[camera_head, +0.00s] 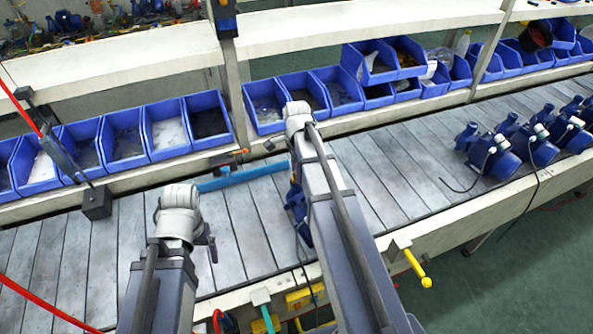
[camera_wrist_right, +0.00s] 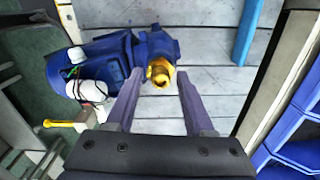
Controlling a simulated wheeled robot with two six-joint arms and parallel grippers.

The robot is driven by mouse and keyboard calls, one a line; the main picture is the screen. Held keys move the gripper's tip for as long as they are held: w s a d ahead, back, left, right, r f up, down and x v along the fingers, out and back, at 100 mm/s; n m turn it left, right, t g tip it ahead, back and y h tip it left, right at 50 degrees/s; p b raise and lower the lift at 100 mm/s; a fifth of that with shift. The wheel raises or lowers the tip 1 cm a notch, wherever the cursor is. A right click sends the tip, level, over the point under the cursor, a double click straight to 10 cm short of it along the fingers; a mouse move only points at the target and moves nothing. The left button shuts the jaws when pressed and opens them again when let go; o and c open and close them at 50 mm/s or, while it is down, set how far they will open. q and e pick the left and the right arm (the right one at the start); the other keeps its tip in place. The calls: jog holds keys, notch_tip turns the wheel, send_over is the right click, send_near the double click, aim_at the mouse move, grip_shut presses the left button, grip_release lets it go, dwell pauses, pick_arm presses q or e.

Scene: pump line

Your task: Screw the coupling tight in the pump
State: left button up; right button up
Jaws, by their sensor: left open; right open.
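A blue pump (camera_head: 296,205) lies on the slatted conveyor, mostly hidden behind my right arm in the head view. In the right wrist view the pump (camera_wrist_right: 95,65) lies on its side with a brass-yellow coupling (camera_wrist_right: 160,73) at its right end. My right gripper (camera_wrist_right: 160,84) is open, with its two fingertips on either side of the coupling in the picture. I cannot tell whether they touch it. My left gripper (camera_head: 208,243) is a small dark shape beside the left wrist, over the conveyor and apart from the pump; its fingers are mostly hidden.
Blue bins (camera_head: 123,139) line the back of the conveyor (camera_head: 238,235). A blue bar (camera_head: 241,177) lies along its back edge. Several more pumps (camera_head: 535,145) stand at the right. A yellow handle (camera_head: 417,268) sticks out from the front edge. A red cable hangs at the left.

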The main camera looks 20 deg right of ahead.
jog(key=shift+n, duration=1.7)
jog(key=shift+n, duration=1.7)
jog(key=n, duration=0.3)
